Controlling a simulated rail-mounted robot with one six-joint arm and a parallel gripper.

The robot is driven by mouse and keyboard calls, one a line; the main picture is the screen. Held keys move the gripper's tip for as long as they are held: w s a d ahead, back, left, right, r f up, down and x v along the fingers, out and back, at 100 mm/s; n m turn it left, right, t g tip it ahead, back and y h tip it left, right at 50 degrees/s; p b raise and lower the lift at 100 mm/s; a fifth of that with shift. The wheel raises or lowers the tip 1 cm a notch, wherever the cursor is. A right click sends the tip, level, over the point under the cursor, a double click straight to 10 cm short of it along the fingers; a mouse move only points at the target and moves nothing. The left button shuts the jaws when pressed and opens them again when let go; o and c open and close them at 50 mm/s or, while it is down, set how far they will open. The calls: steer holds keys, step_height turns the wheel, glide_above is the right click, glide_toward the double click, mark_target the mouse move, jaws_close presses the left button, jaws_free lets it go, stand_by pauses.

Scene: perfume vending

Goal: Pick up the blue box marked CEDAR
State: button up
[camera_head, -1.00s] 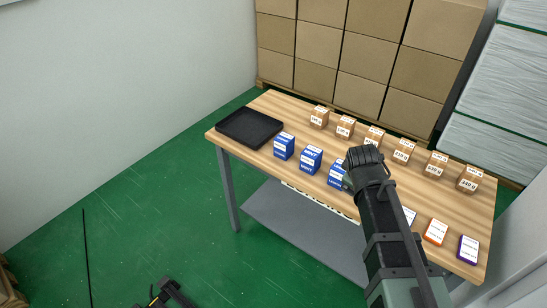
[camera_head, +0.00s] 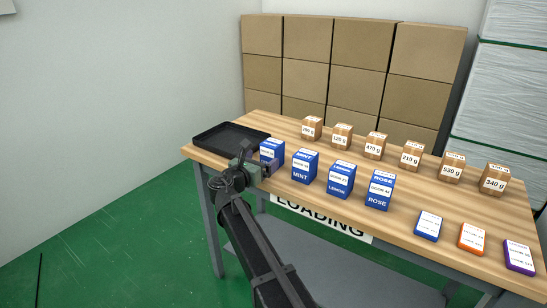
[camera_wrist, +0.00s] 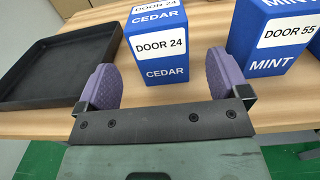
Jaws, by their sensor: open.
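The blue CEDAR box (camera_wrist: 160,52) stands upright on the table in the wrist view, with a white label reading DOOR 24. In the head view the CEDAR box (camera_head: 271,150) is the leftmost of the blue boxes, partly hidden by my gripper. My gripper (camera_wrist: 165,85) is open, its two purple finger pads apart, low in front of the box. The box lies ahead of and between the pads, and nothing is held. In the head view my gripper (camera_head: 255,170) is at the table's front edge.
The blue MINT box (camera_wrist: 278,40) stands close to the right. The LEMON (camera_head: 341,180) and ROSE (camera_head: 379,190) boxes continue the row. A black tray (camera_wrist: 18,105) lies just left. Brown weight boxes (camera_head: 311,128) stand behind. Flat cards (camera_head: 428,226) lie at the right.

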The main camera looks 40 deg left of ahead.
mark_target(272, 151)
steer(key=w, duration=0.6)
steer(key=shift+w+a+f, duration=0.1)
steer(key=shift+w+a, duration=0.2)
steer(key=shift+w, duration=0.1)
steer(key=c, duration=1.1)
steer(key=shift+o, duration=0.2)
